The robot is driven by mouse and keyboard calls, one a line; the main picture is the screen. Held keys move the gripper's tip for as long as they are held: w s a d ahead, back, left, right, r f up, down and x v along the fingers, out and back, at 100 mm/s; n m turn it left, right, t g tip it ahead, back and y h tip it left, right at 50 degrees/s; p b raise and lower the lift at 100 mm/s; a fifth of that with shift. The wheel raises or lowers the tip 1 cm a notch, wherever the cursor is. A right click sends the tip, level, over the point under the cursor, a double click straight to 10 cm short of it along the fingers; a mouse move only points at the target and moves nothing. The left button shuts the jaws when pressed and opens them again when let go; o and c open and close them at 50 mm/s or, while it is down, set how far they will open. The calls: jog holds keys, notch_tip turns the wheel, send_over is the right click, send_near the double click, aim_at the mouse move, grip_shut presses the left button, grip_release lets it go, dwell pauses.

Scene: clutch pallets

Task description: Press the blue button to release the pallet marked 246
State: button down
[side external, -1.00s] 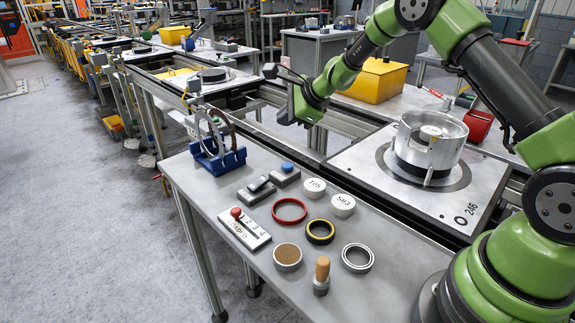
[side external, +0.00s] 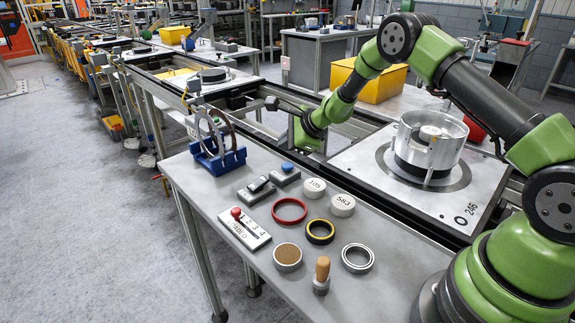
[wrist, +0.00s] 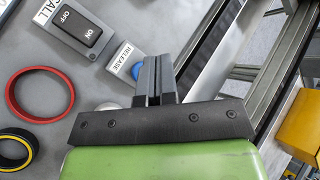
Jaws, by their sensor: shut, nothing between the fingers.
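The blue button (side external: 287,167) sits on a small grey box on the near bench. In the wrist view the blue button (wrist: 137,70) shows beside a RELEASE label (wrist: 123,54), partly hidden behind my fingers. My gripper (side external: 292,142) is shut and empty, above and a little beyond the button in the side view. Its closed fingers (wrist: 153,68) overlap the button's right side in the wrist view; contact cannot be told, but the side view shows a gap. The pallet marked 246 (side external: 465,207) lies on the conveyor at right, bearing a metal clutch housing (side external: 432,143).
Beside the button is an ON/OFF rocker switch (side external: 258,188). A blue stand (side external: 217,160) holding rings is to its left. A red-knobbed selector (side external: 243,228), red ring (side external: 289,210), yellow-black ring (side external: 320,231) and white discs 105 (side external: 313,187) and 563 (side external: 343,204) lie nearby.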

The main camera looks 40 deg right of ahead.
aim_at(287, 166)
jog(key=shift+f, duration=1.3)
jog(key=shift+f, duration=0.1)
dwell(1.0)
jog(key=shift+f, duration=0.35)
